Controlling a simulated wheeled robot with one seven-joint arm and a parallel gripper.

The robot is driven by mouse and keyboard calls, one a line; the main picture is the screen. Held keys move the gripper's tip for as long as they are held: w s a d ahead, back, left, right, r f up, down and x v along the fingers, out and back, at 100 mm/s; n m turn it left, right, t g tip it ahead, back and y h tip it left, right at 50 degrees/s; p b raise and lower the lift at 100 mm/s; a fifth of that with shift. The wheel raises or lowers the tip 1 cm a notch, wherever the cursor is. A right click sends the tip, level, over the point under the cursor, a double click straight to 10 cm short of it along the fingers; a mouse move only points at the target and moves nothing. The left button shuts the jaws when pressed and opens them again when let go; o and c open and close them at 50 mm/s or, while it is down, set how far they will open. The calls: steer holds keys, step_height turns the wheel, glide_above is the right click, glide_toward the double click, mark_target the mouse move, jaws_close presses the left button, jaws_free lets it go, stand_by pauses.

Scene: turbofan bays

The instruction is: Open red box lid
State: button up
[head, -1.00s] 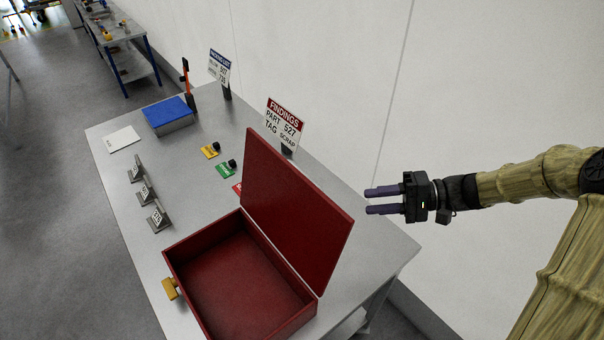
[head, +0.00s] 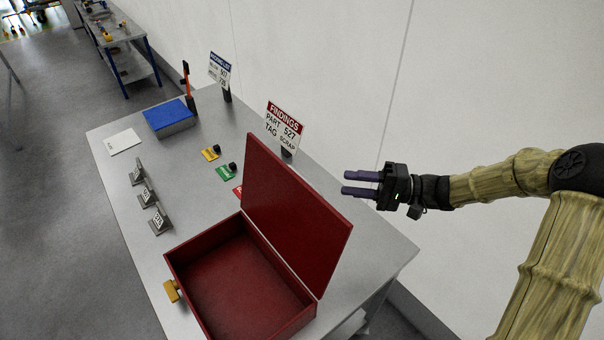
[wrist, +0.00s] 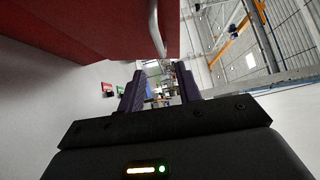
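The red box (head: 182,262) sits on the near part of the grey table. Its lid (head: 292,218) stands open, tilted back from upright on the hinge side, and the inside of the box looks empty. A yellow latch (head: 172,291) is on the box's front wall. My gripper (head: 345,183) is behind and to the right of the lid, apart from it. Its two purple fingers are spread with nothing between them. In the wrist view the fingers (wrist: 160,92) are also apart, and a red surface, likely the lid (wrist: 70,25), fills the upper left.
A findings sign (head: 284,128) stands behind the lid. A blue box (head: 168,117), a white sheet (head: 122,141), small tag stands (head: 148,195) and coloured cards (head: 226,172) lie farther along the table. The white wall (head: 480,80) rises behind the table.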

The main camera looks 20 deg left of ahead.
mark_target(302, 176)
steer(key=p+x, duration=0.3)
steer(key=x, duration=0.9)
jaws_close()
